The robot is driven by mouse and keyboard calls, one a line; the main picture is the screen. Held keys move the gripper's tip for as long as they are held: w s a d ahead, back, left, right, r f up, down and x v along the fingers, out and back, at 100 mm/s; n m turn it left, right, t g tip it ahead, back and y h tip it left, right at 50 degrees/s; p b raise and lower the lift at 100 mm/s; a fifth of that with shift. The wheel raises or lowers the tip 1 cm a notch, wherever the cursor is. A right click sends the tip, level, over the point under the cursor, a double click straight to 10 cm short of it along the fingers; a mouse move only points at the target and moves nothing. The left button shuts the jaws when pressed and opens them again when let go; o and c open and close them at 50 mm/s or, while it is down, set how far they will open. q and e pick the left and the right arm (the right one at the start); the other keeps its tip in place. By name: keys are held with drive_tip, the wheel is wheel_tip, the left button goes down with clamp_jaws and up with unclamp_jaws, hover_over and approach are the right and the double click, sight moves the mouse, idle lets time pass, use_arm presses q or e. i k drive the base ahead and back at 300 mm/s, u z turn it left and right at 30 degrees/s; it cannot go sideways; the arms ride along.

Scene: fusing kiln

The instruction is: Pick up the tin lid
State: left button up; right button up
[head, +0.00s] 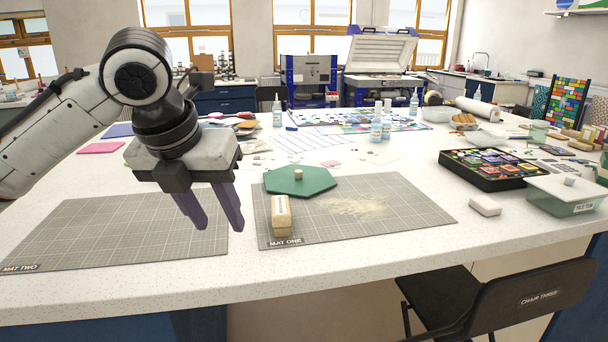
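The tile tin (566,205) is a pale green, see-through box with a "TILE TIN" label, at the far right of the white table. A flat pale lid (565,187) lies on top of it; a dark thing at the picture's edge adjoins its far right side. My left gripper (221,226) hangs over the left part of the table, between the two mats, fingers pointing down. Its two purple-grey fingers are apart with nothing between them. It is far to the left of the tin. My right gripper is not in view.
Mat one (400,215) holds a wooden block (281,214) and pale dust; a green hexagonal piece (299,182) with a small knob overlaps its back edge. Mat two (110,235) is bare. A black tray (485,182) of coloured tiles and a white block (485,206) lie left of the tin. A chair (530,300) stands in front.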

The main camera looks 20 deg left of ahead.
sight(293, 180)
drive_tip(key=i, duration=1.3)
